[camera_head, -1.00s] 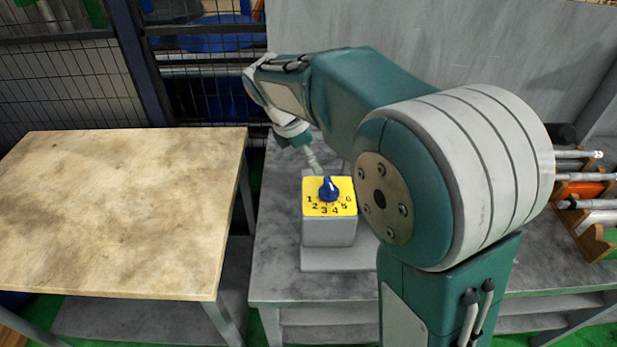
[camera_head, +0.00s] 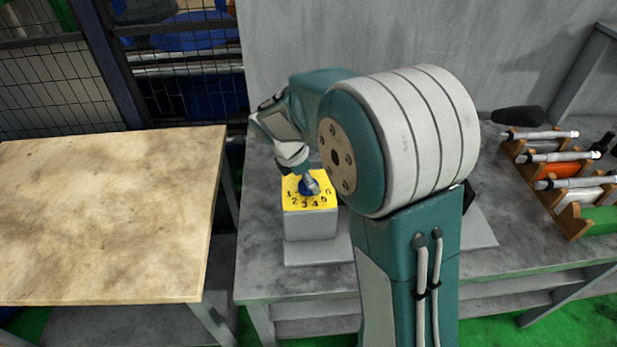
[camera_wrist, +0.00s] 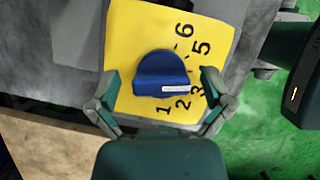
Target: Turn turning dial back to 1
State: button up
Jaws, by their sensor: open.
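The blue turning dial (camera_wrist: 160,70) sits on a yellow face plate (camera_wrist: 135,25) marked with numbers, in the wrist view. Its white pointer line points right, close to the 3. The 1, 2, 5 and 6 also show; the 4 is hidden near the right finger. My gripper (camera_wrist: 160,76) is open, with one finger on each side of the dial, both apart from it. In the head view my gripper (camera_head: 311,184) is right over the dial (camera_head: 304,190) and partly covers it. The dial box (camera_head: 310,226) stands upright on the grey table.
The grey table (camera_head: 262,290) has a wooden rack (camera_head: 540,185) of tools at its right. A wood-topped table (camera_head: 110,220) stands to the left, with a gap between them. A grey wall (camera_head: 400,40) rises behind, with a mesh fence (camera_head: 60,85) at the back left.

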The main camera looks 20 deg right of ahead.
jog(key=shift+c, duration=0.9)
jog(key=shift+a, duration=0.15)
jog(key=c, duration=0.9)
jog(key=shift+m, duration=0.4)
jog(key=m+g, duration=0.1)
jog(key=m, duration=0.3)
jog(key=shift+g, duration=0.4)
jog(key=m, duration=0.2)
jog(key=m+g+y, duration=0.1)
jog(key=m, duration=0.1)
jog(key=shift+g, duration=0.3)
jog(key=m, duration=0.2)
jog(key=m+g+y, duration=0.1)
jog(key=m, duration=0.2)
jog(key=shift+y, duration=0.3)
jog(key=shift+m+y, duration=0.7)
jog(key=shift+m, duration=1.3)
jog(key=shift+a, duration=0.1)
